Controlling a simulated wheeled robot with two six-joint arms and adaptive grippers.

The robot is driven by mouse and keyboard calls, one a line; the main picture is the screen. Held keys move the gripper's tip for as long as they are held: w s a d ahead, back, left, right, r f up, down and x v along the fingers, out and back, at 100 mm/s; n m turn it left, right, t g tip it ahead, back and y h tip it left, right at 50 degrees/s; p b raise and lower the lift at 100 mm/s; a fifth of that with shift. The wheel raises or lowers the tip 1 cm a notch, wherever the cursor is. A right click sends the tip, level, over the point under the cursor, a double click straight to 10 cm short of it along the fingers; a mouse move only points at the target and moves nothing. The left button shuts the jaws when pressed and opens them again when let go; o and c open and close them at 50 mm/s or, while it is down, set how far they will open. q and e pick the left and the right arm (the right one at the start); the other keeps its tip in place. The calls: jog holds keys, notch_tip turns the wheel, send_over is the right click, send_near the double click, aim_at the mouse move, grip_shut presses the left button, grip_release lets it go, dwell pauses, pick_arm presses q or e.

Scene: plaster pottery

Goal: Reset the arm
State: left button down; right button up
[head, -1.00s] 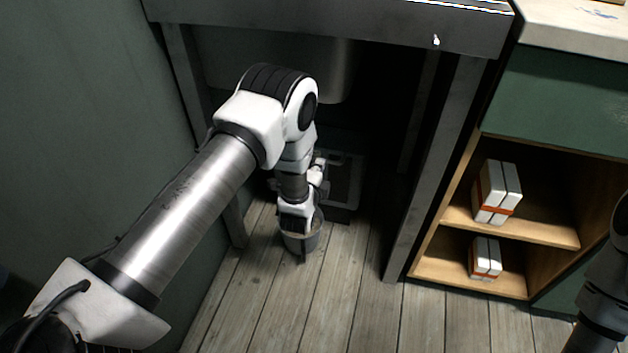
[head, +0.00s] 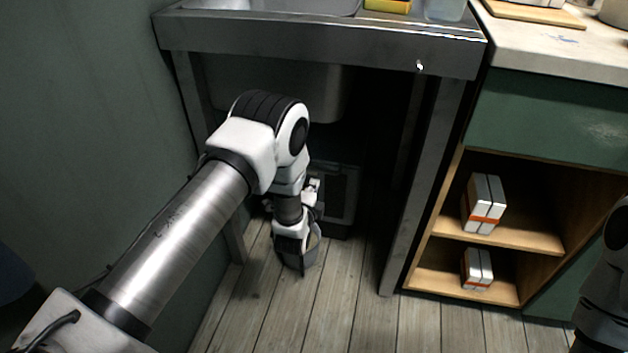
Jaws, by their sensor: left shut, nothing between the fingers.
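My left arm reaches down from the left in the head view, under the metal sink table (head: 330,42). The gripper is shut with nothing held.
A table leg (head: 425,190) stands right of my left arm, and a green wall (head: 80,130) is on the left. A dark metal box (head: 342,190) stands behind the bucket. White boxes (head: 482,203) sit on open wooden shelves at right. The front floor is clear.

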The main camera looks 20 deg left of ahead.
pick_arm(q)
jog(key=s+p, duration=0.2)
jog(key=s, duration=0.4)
jog(key=shift+s+d+r, duration=0.25)
jog(key=shift+d, duration=0.2)
